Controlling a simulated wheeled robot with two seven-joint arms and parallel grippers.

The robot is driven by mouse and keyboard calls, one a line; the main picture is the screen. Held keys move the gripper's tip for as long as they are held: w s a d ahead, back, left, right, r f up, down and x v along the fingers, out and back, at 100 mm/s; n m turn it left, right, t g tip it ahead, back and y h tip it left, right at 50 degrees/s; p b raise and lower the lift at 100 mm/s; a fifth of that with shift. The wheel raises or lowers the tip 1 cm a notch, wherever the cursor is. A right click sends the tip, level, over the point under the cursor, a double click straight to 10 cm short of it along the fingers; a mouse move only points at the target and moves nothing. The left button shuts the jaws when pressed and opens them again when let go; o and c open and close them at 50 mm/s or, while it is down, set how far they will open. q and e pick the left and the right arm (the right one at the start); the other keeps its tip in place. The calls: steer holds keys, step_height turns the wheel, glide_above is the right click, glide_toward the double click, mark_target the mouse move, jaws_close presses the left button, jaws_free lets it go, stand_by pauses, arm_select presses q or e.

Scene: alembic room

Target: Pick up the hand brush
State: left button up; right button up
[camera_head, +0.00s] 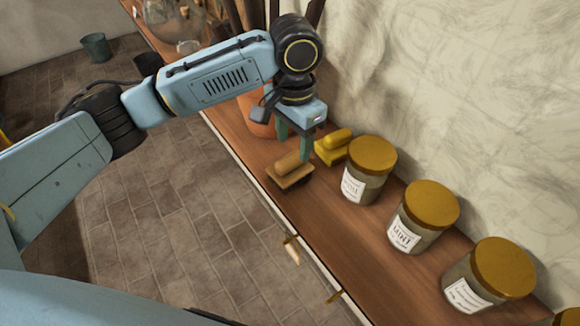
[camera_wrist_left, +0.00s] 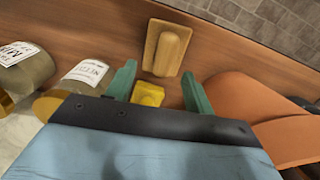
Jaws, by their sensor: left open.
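The hand brush (camera_head: 290,170) has a wooden back with a rounded grip and lies on the wooden counter near its front edge. My left gripper (camera_head: 294,147) points down above the counter, just behind the brush. Its green fingers are open with nothing between them, as the left wrist view also shows (camera_wrist_left: 156,85). A yellow block-like object with a rounded top (camera_head: 334,146) sits behind the brush, close to the fingers. My right gripper is not in view.
Several labelled jars with gold lids (camera_head: 369,170) stand to the right along the wall. An orange pot (camera_head: 259,116) stands left of the gripper, partly hidden by my arm. The counter's front edge (camera_head: 262,190) runs close beside the brush.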

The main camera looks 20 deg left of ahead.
mark_target(290, 157)
arm_select(q)
steer(key=shift+a+f, duration=0.25)
steer(key=shift+f, duration=1.2)
steer(key=shift+a+f, duration=0.2)
steer(key=shift+f, duration=1.25)
steer(key=c, duration=1.1)
